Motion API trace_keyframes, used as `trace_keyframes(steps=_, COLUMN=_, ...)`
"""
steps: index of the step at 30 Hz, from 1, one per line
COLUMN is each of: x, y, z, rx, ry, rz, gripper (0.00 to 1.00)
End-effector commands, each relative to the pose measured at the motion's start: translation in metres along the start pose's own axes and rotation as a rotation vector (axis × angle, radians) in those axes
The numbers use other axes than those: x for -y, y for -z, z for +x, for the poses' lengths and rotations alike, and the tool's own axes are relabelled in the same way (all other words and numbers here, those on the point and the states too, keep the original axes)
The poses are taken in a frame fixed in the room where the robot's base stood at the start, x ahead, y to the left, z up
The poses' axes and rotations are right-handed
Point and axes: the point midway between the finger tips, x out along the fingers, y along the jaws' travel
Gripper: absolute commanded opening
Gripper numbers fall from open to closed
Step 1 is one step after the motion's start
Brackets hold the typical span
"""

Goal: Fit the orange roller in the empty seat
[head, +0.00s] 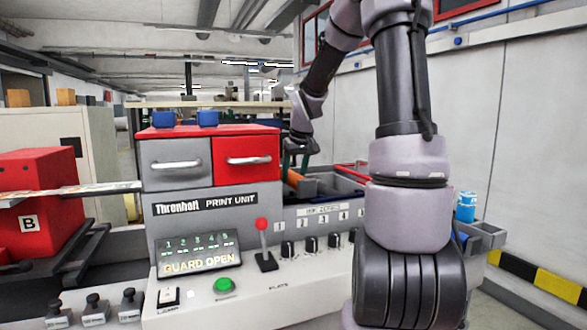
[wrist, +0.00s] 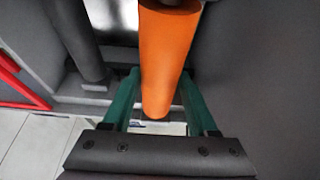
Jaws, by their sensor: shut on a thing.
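The orange roller (wrist: 166,55) is a plain cylinder between the two green fingers of my gripper (wrist: 160,115) in the wrist view. The gripper is shut on it, and its near end shows between the fingers. In the head view the orange roller (head: 294,178) shows only in part, behind the red drawer's right side. My gripper (head: 300,160) is there at the roller, mostly hidden by my wrist. Grey troughs (head: 335,183) lie to the right of the roller. I cannot tell which seat is empty, or whether the roller touches one.
The print unit has a grey drawer (head: 176,163) and a red drawer (head: 246,158). Its panel reads GUARD OPEN and carries a red-knobbed lever (head: 263,240) and a green button (head: 224,285). A red bar (wrist: 22,88) and a dark grey roller (wrist: 75,40) are left in the wrist view.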

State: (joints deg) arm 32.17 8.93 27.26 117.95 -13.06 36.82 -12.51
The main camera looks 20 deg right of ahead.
Motion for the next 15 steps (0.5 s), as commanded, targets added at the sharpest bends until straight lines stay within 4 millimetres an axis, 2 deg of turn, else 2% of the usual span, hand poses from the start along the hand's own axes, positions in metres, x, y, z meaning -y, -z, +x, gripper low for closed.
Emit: trace_keyframes(steps=15, x=0.001, y=-0.017, z=0.042, rx=-0.001, ry=0.001, rz=-0.001, gripper=0.0)
